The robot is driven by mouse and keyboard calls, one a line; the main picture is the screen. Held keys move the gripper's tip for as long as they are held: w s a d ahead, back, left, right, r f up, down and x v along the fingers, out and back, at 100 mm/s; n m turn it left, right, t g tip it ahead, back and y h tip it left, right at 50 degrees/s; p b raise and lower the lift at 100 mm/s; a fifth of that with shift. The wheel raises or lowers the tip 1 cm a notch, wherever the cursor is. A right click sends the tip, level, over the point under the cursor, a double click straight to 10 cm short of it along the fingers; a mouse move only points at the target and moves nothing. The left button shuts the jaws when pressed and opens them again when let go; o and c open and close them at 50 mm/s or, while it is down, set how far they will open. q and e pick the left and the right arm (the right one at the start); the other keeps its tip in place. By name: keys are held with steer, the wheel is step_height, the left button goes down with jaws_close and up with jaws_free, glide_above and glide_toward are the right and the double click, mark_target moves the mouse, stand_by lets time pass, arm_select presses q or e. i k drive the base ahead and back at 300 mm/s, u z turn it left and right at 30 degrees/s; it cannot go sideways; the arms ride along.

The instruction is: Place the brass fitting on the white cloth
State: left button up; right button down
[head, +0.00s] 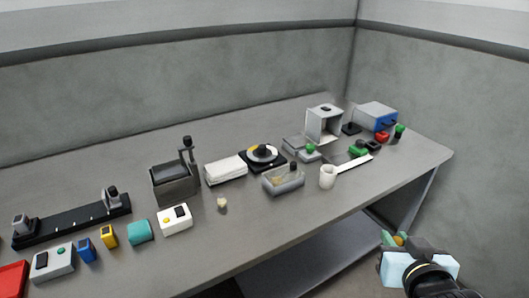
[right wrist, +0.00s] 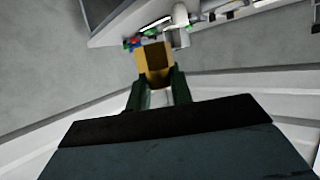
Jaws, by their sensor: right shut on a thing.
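My right gripper (head: 394,238) is at the lower right of the head view, out beyond the table's front right edge. It is shut on the brass fitting (right wrist: 153,62), a yellow-brown angular piece that shows between the dark green fingers (right wrist: 158,92) in the right wrist view. In the head view only a small orange-brown bit of the fitting (head: 400,239) shows. The white cloth (head: 225,169) lies folded in a thick pad on the middle of the table, far to the left of the gripper. My left gripper is not in view.
A dark grey box with a lever (head: 174,183) stands left of the cloth, and a black base with a round disc (head: 262,157) right of it.

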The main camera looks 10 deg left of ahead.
mark_target(224, 164)
steer(key=u, duration=0.4)
steer(key=i, duration=1)
steer(key=u, duration=0.75)
